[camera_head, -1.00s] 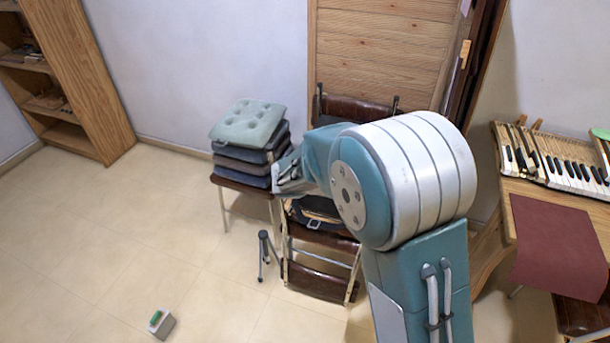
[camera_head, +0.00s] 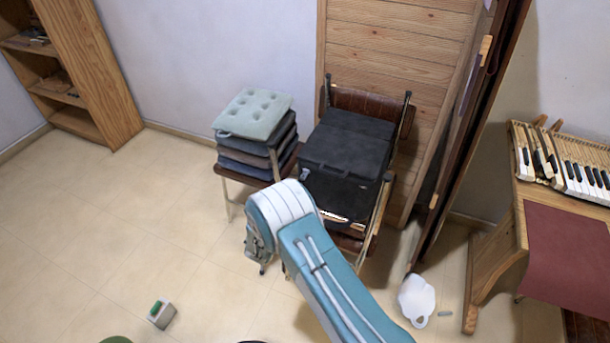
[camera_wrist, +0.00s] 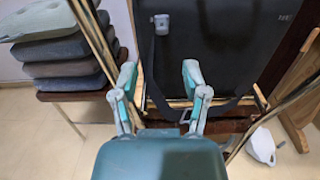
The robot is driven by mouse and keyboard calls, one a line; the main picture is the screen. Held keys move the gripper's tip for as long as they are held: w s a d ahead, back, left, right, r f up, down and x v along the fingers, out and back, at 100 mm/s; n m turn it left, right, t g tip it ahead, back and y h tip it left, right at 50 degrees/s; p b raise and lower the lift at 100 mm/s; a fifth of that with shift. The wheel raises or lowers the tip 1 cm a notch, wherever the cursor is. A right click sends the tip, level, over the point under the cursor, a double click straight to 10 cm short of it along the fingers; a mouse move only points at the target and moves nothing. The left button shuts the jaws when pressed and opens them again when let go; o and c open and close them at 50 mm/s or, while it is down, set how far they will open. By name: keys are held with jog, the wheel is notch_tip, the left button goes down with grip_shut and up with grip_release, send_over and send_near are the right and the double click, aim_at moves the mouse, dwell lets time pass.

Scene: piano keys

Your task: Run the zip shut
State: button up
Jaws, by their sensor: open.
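A black bag (camera_head: 340,150) rests on a brown folding chair (camera_head: 372,103) in front of the wooden panel. In the wrist view the bag's black face (camera_wrist: 205,50) fills the upper middle, with dark straps and a small grey piece (camera_wrist: 161,24) near its left side; I cannot tell whether that is the zip's pull. The zip's line cannot be made out. My gripper (camera_wrist: 159,72) is open and empty, its fingers spread in front of the bag's lower left part. My arm hides part of the chair in the head view.
A stack of cushions (camera_head: 255,135) stands on a seat left of the bag. The wooden panel (camera_head: 390,50) is behind, and a piano keyboard (camera_head: 575,175) on a wooden stand is at right. A white object (camera_head: 416,298) lies on the floor. Left floor is mostly clear.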

aim_at(303, 175)
jog(key=x, duration=1)
jog(key=shift+d, duration=0.1)
grip_shut()
